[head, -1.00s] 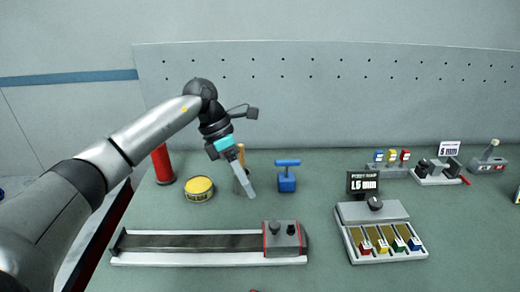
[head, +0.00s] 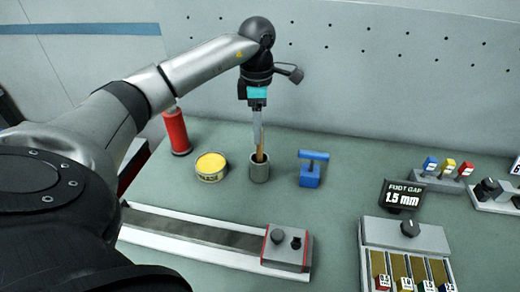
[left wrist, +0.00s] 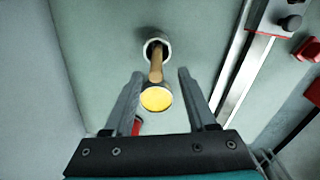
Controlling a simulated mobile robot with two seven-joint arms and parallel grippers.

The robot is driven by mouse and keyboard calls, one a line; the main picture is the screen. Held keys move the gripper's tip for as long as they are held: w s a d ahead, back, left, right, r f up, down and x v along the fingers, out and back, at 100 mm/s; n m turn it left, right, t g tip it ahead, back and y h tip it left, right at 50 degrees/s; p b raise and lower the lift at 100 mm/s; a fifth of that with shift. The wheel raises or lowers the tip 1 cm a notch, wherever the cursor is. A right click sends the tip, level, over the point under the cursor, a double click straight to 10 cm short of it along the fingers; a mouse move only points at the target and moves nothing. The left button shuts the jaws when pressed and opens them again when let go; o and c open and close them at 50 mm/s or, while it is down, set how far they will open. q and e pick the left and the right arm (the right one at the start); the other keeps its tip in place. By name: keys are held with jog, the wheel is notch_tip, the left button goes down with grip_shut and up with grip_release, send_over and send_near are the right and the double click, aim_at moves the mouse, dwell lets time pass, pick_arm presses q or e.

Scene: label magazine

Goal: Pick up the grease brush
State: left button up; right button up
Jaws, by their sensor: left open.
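The grease brush (head: 259,149) stands in a small grey cup (head: 259,172), with its brown wooden handle up. Its bristles are hidden inside the cup. My left gripper (head: 257,138) points down above the cup, open, with its fingers at the handle's upper part. In the left wrist view the handle (left wrist: 156,65) shows between the two open fingers, apart from both, and the cup (left wrist: 157,43) lies beyond the fingertips. I cannot tell how deep the handle reaches between the fingers. My right gripper is not in view.
A yellow-topped tin (head: 211,164) and a red cylinder (head: 177,132) stand left of the cup. A blue T-handled tool (head: 312,168) stands to its right. A long rail unit (head: 200,232) lies in front. A grey pegboard wall (head: 380,50) rises behind.

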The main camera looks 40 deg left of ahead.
aim_at(259, 163)
pick_arm(q)
jog(key=f, duration=0.7)
jog(key=shift+w+f, duration=0.35)
grip_shut()
dwell(0.3)
